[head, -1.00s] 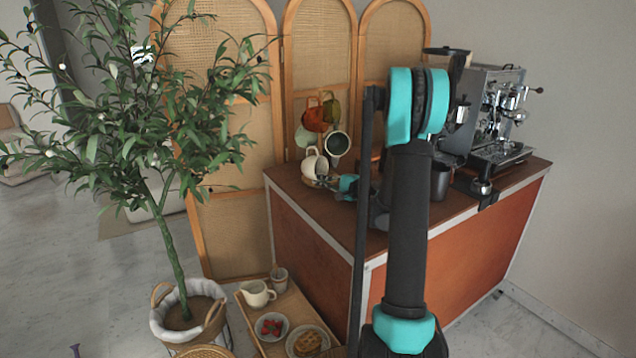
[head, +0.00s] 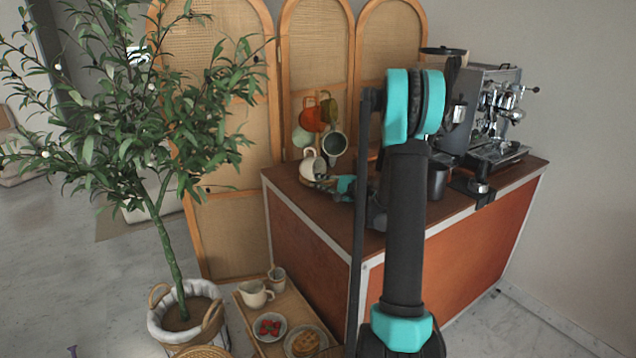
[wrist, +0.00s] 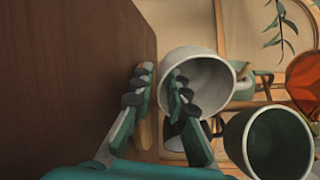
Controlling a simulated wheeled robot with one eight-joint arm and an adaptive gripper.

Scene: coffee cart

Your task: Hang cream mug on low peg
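The cream mug (head: 309,167) is low among the mugs at the counter's left back corner. In the wrist view the cream mug (wrist: 207,57) lies ahead with its mouth partly toward the camera. My gripper (head: 345,186) is just right of it. In the wrist view the fingers of my gripper (wrist: 161,84) are apart, one beside the mug and the other across its mouth; the mug's near wall shows between them. I cannot tell whether they touch it. The low peg is hidden behind the mugs.
A white-rimmed mug with a dark green inside (wrist: 280,145) is close right of my fingers. The brown counter top (head: 290,181) carries an espresso machine (head: 492,115) at right. A rattan screen stands behind.

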